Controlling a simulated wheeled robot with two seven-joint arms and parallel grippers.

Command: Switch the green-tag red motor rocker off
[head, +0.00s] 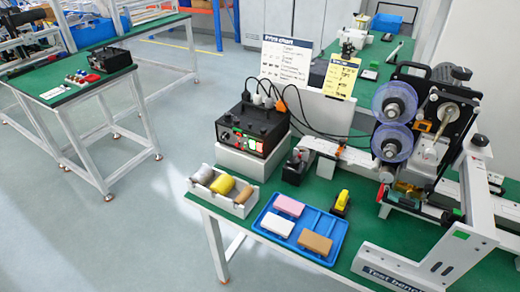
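A black control box (264,125) sits on a white block on the near green bench. Its sloped front carries small red, green and white parts (249,142), with cables plugged in along its top. These parts are too small to tell which is the green-tag red motor rocker or which way it is tipped. A similar black box (110,58) stands on the far left bench. Neither of my grippers shows in the head view.
A white tray of spools (240,211) and a blue tray (327,228) with blocks lie in front of the box. A yellow-and-black tool (341,203) lies beside them. A reel machine (430,115) and white frame (475,205) stand right. Sign boards (287,60) stand behind.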

